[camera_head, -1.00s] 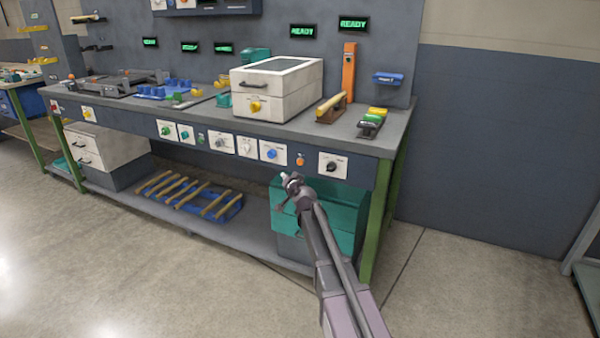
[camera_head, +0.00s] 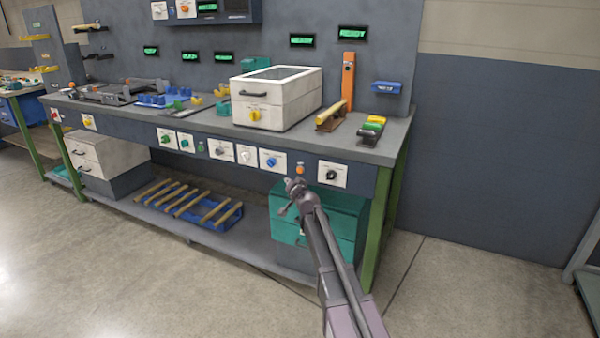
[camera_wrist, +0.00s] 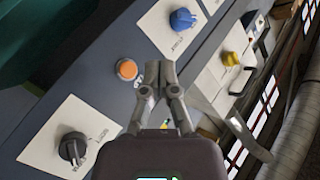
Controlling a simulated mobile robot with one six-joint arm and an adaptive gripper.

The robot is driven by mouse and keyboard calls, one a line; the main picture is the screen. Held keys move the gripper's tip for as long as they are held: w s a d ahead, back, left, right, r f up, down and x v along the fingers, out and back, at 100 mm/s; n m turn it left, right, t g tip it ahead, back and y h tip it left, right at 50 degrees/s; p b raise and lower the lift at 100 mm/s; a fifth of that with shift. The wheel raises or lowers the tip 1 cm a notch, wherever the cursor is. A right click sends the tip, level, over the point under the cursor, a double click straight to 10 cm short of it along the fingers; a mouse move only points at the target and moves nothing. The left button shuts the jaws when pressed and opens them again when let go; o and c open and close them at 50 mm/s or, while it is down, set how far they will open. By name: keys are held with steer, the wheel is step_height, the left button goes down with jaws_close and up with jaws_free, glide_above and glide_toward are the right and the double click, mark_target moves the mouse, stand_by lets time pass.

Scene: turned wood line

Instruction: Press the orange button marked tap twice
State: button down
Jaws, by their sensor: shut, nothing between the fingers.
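The orange button (camera_head: 300,168) is on the front edge panel of the workbench, between the white plate with a blue knob and the white plate with a black knob. It also shows in the wrist view (camera_wrist: 127,69) as a round orange cap with a pale rim. My gripper (camera_head: 292,183) is just below and slightly left of the button in the head view. In the wrist view my gripper (camera_wrist: 160,70) is shut and empty, its fingertips just right of the button. I cannot tell whether it touches the panel. No marking on the button is readable.
The blue knob (camera_wrist: 183,19) and black knob (camera_wrist: 72,147) flank the button on the panel. A yellow knob (camera_wrist: 230,58) lies farther right. The workbench top (camera_head: 345,140) holds a white box (camera_head: 272,100).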

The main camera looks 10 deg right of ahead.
steer(key=shift+w+d, duration=0.95)
steer(key=shift+w, duration=0.3)
steer(key=shift+w+d, duration=0.9)
steer(key=shift+w, duration=0.35)
steer(key=shift+w+d, duration=0.45)
steer(key=shift+w, duration=0.25)
stand_by(1.0)
steer(key=shift+s+a, duration=0.1)
steer(key=shift+s, duration=0.1)
steer(key=shift+s+a, duration=0.35)
steer(key=shift+s, duration=0.1)
stand_by(0.3)
steer(key=shift+s+a, duration=0.75)
steer(key=shift+s, duration=0.3)
steer(key=shift+s+a, duration=0.75)
steer(key=shift+s, duration=0.25)
stand_by(0.8)
